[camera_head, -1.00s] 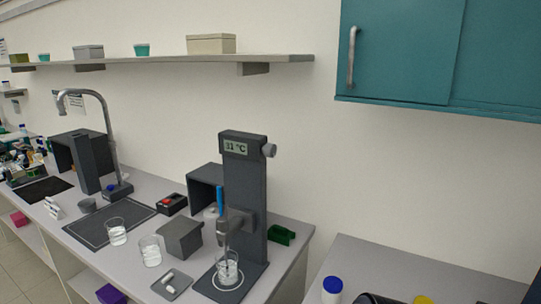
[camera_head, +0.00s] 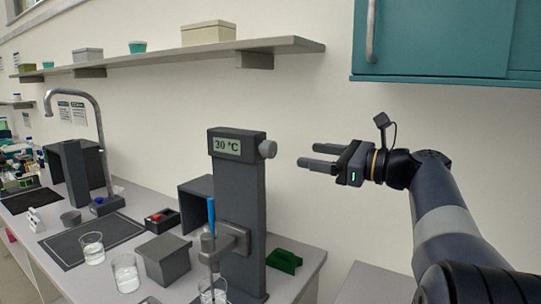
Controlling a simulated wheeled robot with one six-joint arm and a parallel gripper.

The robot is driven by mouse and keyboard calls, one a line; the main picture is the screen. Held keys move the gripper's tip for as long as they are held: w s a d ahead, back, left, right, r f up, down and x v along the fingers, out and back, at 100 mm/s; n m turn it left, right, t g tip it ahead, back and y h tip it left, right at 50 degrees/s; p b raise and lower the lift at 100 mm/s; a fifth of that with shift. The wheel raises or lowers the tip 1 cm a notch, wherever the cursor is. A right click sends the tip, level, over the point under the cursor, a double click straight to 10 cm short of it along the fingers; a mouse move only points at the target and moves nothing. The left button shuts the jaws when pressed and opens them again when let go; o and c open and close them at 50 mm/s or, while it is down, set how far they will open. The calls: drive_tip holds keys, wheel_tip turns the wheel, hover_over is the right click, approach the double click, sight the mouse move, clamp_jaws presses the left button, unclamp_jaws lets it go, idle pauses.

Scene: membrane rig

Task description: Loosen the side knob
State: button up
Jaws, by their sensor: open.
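The column's display (camera_head: 227,146) reads 30 °C. My gripper (camera_head: 318,163) is to the right of the knob, pointing left at about the same height in the picture. Its two fingers are apart with nothing between them, and a gap shows between the fingertips and the knob. A clamp arm (camera_head: 232,238) on the column holds a probe with a blue top (camera_head: 211,212) over a glass beaker (camera_head: 213,291), which the lower picture edge cuts off.
A shelf (camera_head: 290,46) runs along the wall above, and a teal cabinet (camera_head: 440,40) hangs at the upper right. A green holder (camera_head: 284,261) lies right of the column. Beakers (camera_head: 125,272) and a grey box (camera_head: 166,258) stand to its left. The wall area around my gripper is clear.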

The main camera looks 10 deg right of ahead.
sight(273, 150)
drive_tip(key=p+x, duration=0.1)
drive_tip(key=x, duration=0.9)
drive_tip(key=shift+a+f, duration=0.1)
drive_tip(key=shift+a, duration=0.05)
drive_tip(key=c, duration=1)
